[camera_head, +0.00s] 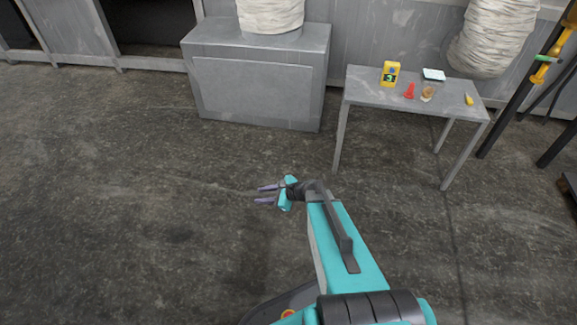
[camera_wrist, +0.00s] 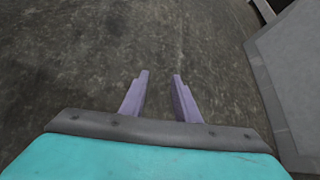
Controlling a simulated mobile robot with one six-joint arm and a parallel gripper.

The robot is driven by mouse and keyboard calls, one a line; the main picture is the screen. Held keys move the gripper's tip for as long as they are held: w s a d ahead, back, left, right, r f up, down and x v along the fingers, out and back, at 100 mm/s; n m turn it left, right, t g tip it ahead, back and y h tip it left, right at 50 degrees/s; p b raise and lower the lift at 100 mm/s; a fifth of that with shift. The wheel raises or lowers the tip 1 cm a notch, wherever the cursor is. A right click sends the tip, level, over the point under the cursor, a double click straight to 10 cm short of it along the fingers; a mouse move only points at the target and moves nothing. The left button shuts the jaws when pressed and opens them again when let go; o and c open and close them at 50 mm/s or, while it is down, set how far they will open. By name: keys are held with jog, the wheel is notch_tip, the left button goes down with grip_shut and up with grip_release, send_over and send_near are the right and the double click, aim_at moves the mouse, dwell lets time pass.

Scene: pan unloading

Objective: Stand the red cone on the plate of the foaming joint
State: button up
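A small red cone (camera_head: 409,91) stands upright on a grey table (camera_head: 372,94) at the upper right of the head view. A yellow device with a dark face (camera_head: 390,74) stands just left of it on the same table. I cannot tell a plate or foaming joint for certain at this size. My gripper (camera_head: 262,194) is out over the bare floor, well to the left of and nearer than the table. Its two purple fingers are apart with nothing between them, as the wrist view also shows (camera_wrist: 160,85). The cone does not show in the wrist view.
A brownish item (camera_head: 428,92), a pale flat item (camera_head: 434,75) and a small yellow item (camera_head: 469,99) share the table. A large grey box (camera_head: 255,90) stands left of the table. Dark poles stand at the right. The floor between is clear.

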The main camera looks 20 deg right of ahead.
jog(key=s+a+f+n+g+h, duration=0.1)
jog(key=s+a+f+n+g, duration=0.45)
jog(key=s, duration=0.45)
jog(key=s+a+f+n+g, duration=0.3)
jog(key=s+a+f+n, duration=0.25)
jog(key=s+a, duration=0.35)
jog(key=s+d+n+g+h, duration=0.2)
jog(key=s+d+n+h, duration=0.1)
jog(key=s+n, duration=0.3)
jog(key=s+d+f+n+g+h, duration=0.1)
jog(key=s+d+n+g+h, duration=0.1)
jog(key=s+d+n, duration=0.4)
jog(key=shift+s+f+n+g+h, duration=0.15)
jog(key=shift+s+n+g+h, duration=0.4)
jog(key=shift+s, duration=1.6)
